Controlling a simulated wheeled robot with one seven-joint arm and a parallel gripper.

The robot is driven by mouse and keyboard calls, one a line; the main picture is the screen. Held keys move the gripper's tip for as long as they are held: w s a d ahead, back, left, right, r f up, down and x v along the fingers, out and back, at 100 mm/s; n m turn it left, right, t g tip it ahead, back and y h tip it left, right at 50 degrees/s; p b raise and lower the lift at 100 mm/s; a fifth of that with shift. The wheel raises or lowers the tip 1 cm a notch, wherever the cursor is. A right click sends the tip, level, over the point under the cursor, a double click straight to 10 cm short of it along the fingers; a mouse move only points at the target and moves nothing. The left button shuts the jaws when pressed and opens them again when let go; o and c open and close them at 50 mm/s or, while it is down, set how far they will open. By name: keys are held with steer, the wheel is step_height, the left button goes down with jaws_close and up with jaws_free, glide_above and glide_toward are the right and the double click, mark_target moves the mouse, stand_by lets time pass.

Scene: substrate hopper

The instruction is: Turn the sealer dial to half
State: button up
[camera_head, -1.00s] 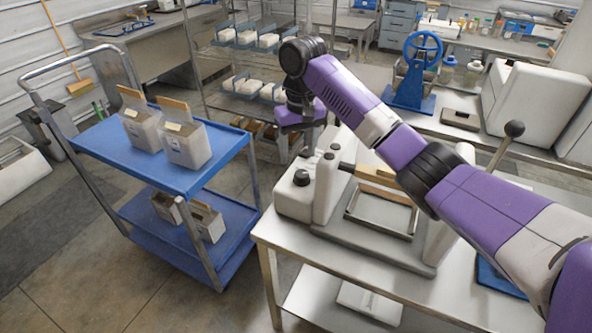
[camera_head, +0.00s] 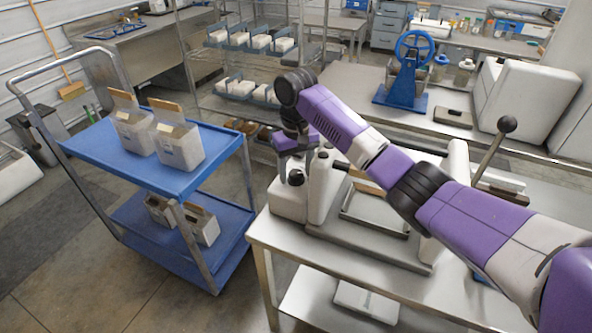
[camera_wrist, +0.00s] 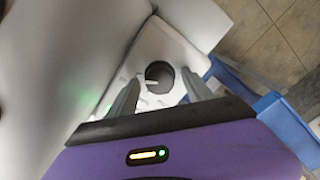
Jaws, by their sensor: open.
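The sealer (camera_head: 322,185) is a pale machine on the metal table. Its dial (camera_head: 296,179) is a dark round knob on top of the left-hand housing. In the wrist view the dial (camera_wrist: 161,72) is a dark grey disc with a white pointer mark on it. My gripper (camera_head: 292,168) is above the dial, pointing down. In the wrist view my gripper (camera_wrist: 159,78) is open, with one finger on each side of the dial and nothing held. I cannot tell whether the fingertips reach down to the knob's height.
The sealer's lever with a black ball (camera_head: 507,124) stands up at the right. A blue cart (camera_head: 95,143) with open cartons is at the left. The metal table (camera_head: 270,232) carries the sealer. A blue hand-wheel device (camera_head: 404,95) stands on the bench behind.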

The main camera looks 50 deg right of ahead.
jaws_close()
steer(key=shift+r, duration=0.1)
steer(key=n+p, duration=0.2)
steer(key=n, duration=0.1)
steer(key=n+p, duration=0.1)
steer(key=n, duration=0.1)
steer(key=shift+n, duration=0.4)
steer(key=n+p, duration=0.2)
steer(key=n, duration=0.3)
steer(key=shift+n, duration=0.4)
jaws_free()
